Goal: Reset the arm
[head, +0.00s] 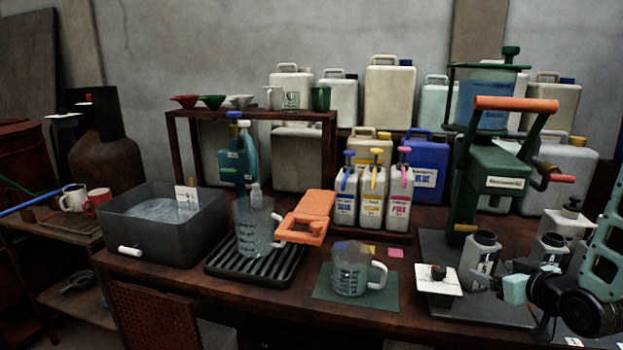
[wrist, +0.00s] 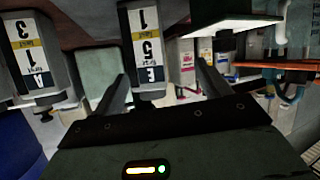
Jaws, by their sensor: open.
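My arm comes in at the right edge of the head view, with my gripper (head: 492,283) low over the right end of the bench. In the wrist view my gripper (wrist: 163,72) shows two dark fingers spread apart. Nothing is clasped between them. A grey labelled canister (wrist: 147,45) shows upside down beyond the gap; I cannot tell how far it is from the fingertips. A second labelled canister (wrist: 33,55) is to its left. In the head view a grey canister (head: 480,258) stands close behind the gripper, and another canister (head: 547,250) is right of it.
A white plate with a dark knob (head: 439,280) lies left of the gripper. A green press with an orange handle (head: 492,175) stands behind. A glass jug (head: 350,268) sits on a green mat, and another jug (head: 254,228) on a black rack. Bench space near the gripper is crowded.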

